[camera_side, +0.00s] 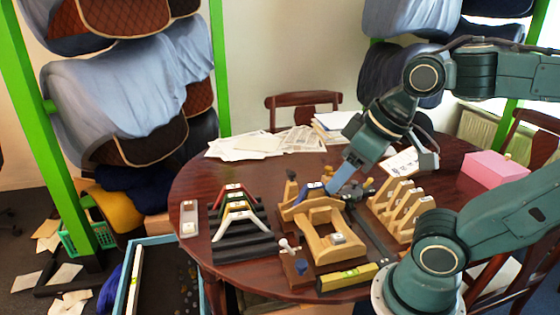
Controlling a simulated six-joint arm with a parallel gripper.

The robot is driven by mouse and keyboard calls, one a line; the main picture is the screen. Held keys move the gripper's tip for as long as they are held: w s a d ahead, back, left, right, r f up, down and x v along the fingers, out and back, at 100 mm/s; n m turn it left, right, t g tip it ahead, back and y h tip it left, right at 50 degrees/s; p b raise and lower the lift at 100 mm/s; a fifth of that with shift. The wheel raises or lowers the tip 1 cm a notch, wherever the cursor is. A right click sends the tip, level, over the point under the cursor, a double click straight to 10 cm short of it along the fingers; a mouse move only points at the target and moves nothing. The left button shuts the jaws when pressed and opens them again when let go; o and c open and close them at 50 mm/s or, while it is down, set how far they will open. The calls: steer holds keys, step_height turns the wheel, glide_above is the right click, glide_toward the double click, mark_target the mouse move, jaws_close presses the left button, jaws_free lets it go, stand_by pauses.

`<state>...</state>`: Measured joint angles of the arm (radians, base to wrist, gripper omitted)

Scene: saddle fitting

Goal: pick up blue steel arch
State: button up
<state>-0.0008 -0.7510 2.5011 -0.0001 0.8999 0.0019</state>
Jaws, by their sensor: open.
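The blue steel arch (311,187) appears as a small blue piece with a pale label at the back of the wooden saddle-like frame (318,243) on the round table. Most of its shape is too small to make out. My gripper (331,190) points down and left, with its fingertips just right of the blue piece. It is open, and I cannot tell whether its fingers are beside or around the arch. A red arch (229,187), a yellow arch (236,206) and a white arch (243,217) sit on a black ridged rack (243,252) to the left.
A wooden slotted rack (407,212) stands right of the frame. A yellow level (347,278) lies at the front, with a small white-headed tool (288,246) nearby. Papers (262,144) cover the table's back, and a pink box (494,169) sits at right.

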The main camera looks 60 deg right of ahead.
steer(key=n+g, duration=0.6)
steer(key=n, duration=0.3)
glide_above(317, 184)
step_height(317, 184, down, 9)
steer(key=shift+f, duration=4.25)
steer(key=shift+a+f, duration=0.1)
